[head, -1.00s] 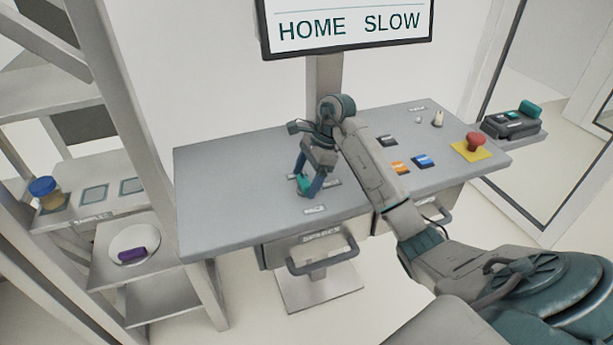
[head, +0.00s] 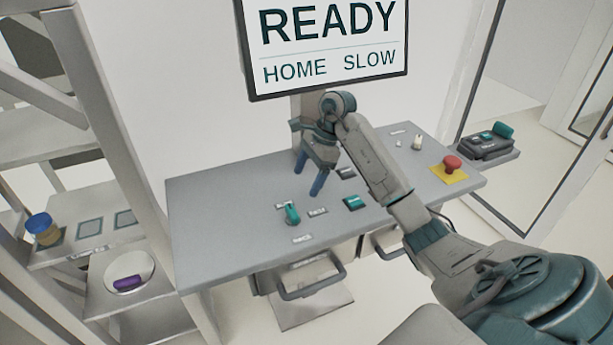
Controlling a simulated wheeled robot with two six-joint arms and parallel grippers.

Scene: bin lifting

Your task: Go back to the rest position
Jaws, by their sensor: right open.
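My right gripper (head: 309,181) is open and empty, with its two blue fingers pointing down above the grey console (head: 215,215). A small teal knob (head: 292,214) stands on the console, to the left of and nearer than the fingers, apart from them. A teal-lit button (head: 354,203) is to the right of the fingers. A screen (head: 328,45) behind the console reads "READY", "HOME" and "SLOW". My left gripper is out of view.
A red mushroom button (head: 452,163) sits on a yellow plate at the console's right. A shelf (head: 90,255) on the left holds a blue-lidded jar (head: 43,229) and a purple item (head: 127,282) on a round white plate. A dark device (head: 487,142) stands at the right.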

